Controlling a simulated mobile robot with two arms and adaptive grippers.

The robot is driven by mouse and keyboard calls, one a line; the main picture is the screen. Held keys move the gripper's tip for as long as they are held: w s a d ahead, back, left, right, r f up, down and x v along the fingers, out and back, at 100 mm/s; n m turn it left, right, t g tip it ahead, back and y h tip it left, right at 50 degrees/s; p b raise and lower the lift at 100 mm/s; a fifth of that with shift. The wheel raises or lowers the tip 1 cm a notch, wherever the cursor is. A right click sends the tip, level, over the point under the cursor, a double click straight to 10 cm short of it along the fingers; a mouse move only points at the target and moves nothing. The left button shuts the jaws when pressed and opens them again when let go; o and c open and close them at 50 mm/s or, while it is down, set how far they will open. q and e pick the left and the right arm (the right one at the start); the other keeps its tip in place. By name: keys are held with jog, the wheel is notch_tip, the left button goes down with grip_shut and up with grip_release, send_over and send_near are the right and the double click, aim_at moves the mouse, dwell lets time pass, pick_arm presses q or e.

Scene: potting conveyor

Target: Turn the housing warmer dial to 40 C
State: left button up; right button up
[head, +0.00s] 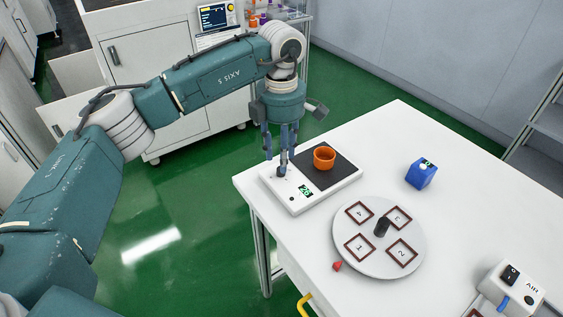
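The housing warmer (338,188) is a flat white unit at the left end of the white table, with a dark plate and a small green-lit display (305,190). The display's digits are too small to read surely. An orange cup (324,157) stands upright on the dark plate. My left gripper (279,165) points down over the warmer's left end, with its fingers at a small dark dial (281,171). The fingers partly hide the dial, so its setting and any contact cannot be told. My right gripper is out of view.
A round white turntable (378,266) with several numbered square frames and a dark centre knob stands in front. A blue box (421,174) sits behind it, a small red piece (337,266) at its left edge, and a white AIR unit (510,291) at right. Table is clear at the back right.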

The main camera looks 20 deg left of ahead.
pick_arm(q)
notch_tip(320, 180, up, 8)
jog(key=shift+r, duration=0.25)
dwell(0.4)
